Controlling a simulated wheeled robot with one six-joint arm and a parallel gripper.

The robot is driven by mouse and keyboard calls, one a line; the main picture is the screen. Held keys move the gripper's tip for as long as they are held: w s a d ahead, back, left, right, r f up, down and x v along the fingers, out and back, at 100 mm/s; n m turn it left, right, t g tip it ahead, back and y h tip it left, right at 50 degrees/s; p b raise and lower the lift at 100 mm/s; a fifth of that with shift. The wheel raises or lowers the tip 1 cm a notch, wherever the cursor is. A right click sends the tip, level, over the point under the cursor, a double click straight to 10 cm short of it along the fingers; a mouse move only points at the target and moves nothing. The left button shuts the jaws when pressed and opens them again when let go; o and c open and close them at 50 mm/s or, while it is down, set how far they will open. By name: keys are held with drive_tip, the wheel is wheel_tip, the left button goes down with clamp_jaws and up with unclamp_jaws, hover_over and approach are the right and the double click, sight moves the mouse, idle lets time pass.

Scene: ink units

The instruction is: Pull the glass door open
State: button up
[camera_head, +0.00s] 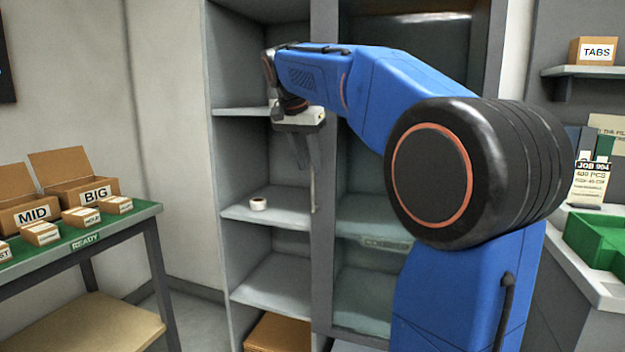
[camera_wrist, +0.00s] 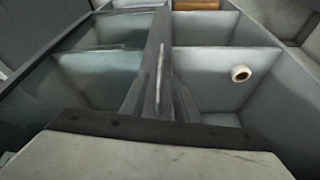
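The glass door (camera_head: 375,285) covers the right column of the grey cabinet and looks shut. It shows on the left in the wrist view (camera_wrist: 95,75). A thin, pale upright handle (camera_head: 314,185) runs along the door's left edge, by the middle post; in the wrist view the handle (camera_wrist: 164,65) is upright near the centre. My gripper (camera_head: 303,165) points down in front of the post, by the handle's upper part. In the wrist view its fingers (camera_wrist: 161,100) are apart, one on each side of the handle's line. Contact with the handle cannot be made out.
The left column has open shelves with a white tape roll (camera_head: 258,204) and a brown box (camera_head: 278,333) low down. A table (camera_head: 150,212) with several cardboard boxes stands at the left. A counter with a green bin (camera_head: 600,237) stands at the right. My arm hides much of the door.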

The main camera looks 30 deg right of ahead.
sight(312, 173)
drive_tip(key=shift+x, duration=3)
clamp_jaws()
